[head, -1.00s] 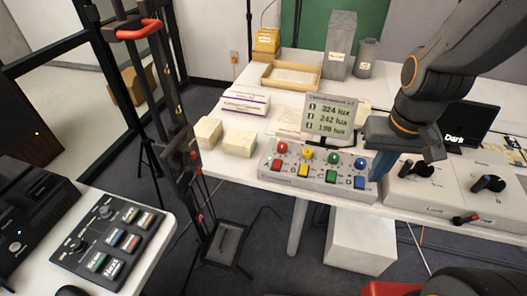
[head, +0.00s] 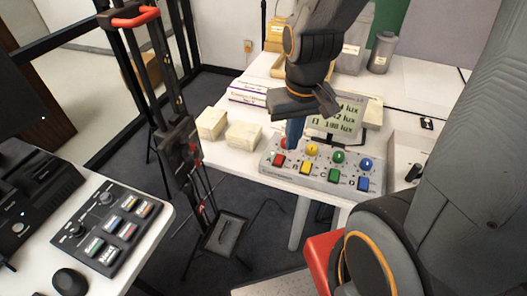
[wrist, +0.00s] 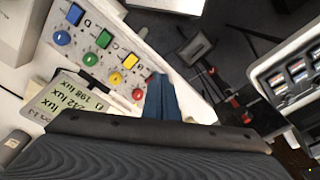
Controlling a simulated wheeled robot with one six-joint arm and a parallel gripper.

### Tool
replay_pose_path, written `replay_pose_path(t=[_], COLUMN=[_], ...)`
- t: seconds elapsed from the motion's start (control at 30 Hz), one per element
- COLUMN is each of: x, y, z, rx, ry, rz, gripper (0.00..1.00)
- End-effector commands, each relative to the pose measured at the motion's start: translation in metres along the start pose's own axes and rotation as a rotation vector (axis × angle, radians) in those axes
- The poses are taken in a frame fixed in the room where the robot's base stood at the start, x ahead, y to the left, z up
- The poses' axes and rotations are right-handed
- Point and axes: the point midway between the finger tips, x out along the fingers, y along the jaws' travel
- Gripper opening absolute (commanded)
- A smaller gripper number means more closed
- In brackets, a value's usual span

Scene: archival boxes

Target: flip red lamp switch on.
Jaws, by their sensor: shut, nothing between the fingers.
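The grey panel (head: 310,180) on the white table carries a row of red, yellow, green and blue domes with matching square switches in front. The red switch (head: 279,160) is at its left end, just in front of the red dome (head: 284,143). In the wrist view the red switch (wrist: 149,78) is partly hidden by my fingers, beside the red dome (wrist: 137,95). My gripper (head: 294,138) is shut and empty, its blue fingers pointing down over the panel's left end by the red dome. It also shows in the wrist view (wrist: 160,98). Whether it touches anything is unclear.
A lux display (head: 338,115) stands behind the panel, partly covered by my wrist. Two cream blocks (head: 243,135) lie left of the panel. A black stand with a red handle (head: 136,17) rises at the left. A control box (head: 107,222) sits on the near-left table.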

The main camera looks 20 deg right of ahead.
Motion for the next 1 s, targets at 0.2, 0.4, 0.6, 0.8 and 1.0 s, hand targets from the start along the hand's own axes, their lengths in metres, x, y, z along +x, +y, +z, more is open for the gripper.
replay_pose_path(t=[0.2, 0.4, 0.6, 0.8, 1.0], x=[0.000, 0.006, 0.020, 0.028, 0.029], y=[0.000, 0.000, 0.001, 0.002, 0.003], z=[0.000, -0.012, -0.052, -0.085, -0.096], rx=[0.000, -0.097, -0.463, -0.800, -0.938], ry=[0.000, -0.013, -0.062, -0.102, -0.118], rz=[0.000, -0.001, -0.014, -0.043, -0.060], gripper=[0.00, 0.00, 0.00, 0.00, 0.00])
